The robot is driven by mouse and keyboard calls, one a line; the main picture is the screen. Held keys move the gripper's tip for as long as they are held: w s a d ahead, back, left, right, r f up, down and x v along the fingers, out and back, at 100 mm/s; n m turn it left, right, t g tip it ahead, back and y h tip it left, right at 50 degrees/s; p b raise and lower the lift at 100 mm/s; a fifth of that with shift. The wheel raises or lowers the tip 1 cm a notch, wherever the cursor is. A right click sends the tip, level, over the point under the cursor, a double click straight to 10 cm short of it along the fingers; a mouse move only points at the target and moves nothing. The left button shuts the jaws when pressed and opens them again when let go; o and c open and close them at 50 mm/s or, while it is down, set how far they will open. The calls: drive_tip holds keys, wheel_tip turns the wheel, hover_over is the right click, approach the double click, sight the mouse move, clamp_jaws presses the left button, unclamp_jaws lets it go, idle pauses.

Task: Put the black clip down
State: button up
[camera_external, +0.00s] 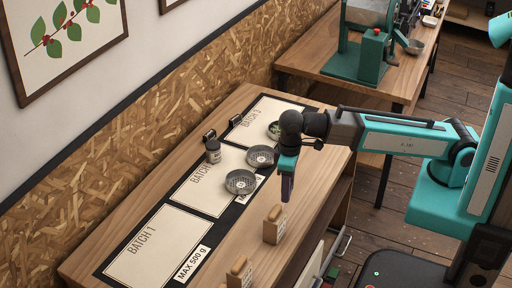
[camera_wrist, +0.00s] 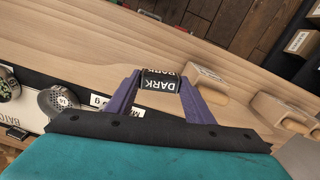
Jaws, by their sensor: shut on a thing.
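My gripper (camera_external: 287,192) points down above the wooden table, to the right of the batch mat. The held clip cannot be made out in the external view. Another black clip (camera_external: 209,136) stands at the mat's back edge by the BATCH 2 area, and one more (camera_external: 237,121) is by BATCH 3.
The mat (camera_external: 155,248) has several white batch areas. Perforated metal dishes (camera_external: 240,182) (camera_external: 262,156), a dish of green beans (camera_external: 274,130) and a dark jar (camera_external: 213,151) stand on it. Wooden blocks (camera_external: 274,226) (camera_external: 240,273) are near the table's front edge. The BATCH 1 area is clear.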

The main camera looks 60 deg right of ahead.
drive_tip(key=w+d+r+p, duration=0.1)
drive_tip(key=w+d+p, duration=0.15)
drive_tip(key=w, duration=0.45)
drive_tip(key=w+d+r+p, duration=0.1)
drive_tip(key=w+d, duration=0.2)
drive_tip(key=w, duration=0.5)
drive_tip(key=w+d+m+p, duration=0.2)
drive_tip(key=w+d+p, duration=0.2)
drive_tip(key=d, duration=0.8)
drive_tip(key=shift+w+d+r, duration=0.2)
drive_tip(key=shift+w+r, duration=0.05)
drive_tip(key=shift+w, duration=0.75)
drive_tip(key=b, duration=0.2)
hover_over(213, 144)
drive_tip(key=shift+s+f, duration=0.45)
drive_tip(key=shift+f, duration=0.25)
drive_tip(key=shift+w, duration=0.4)
drive_tip(key=shift+f+b, duration=1.1)
drive_tip(key=shift+f, duration=0.75)
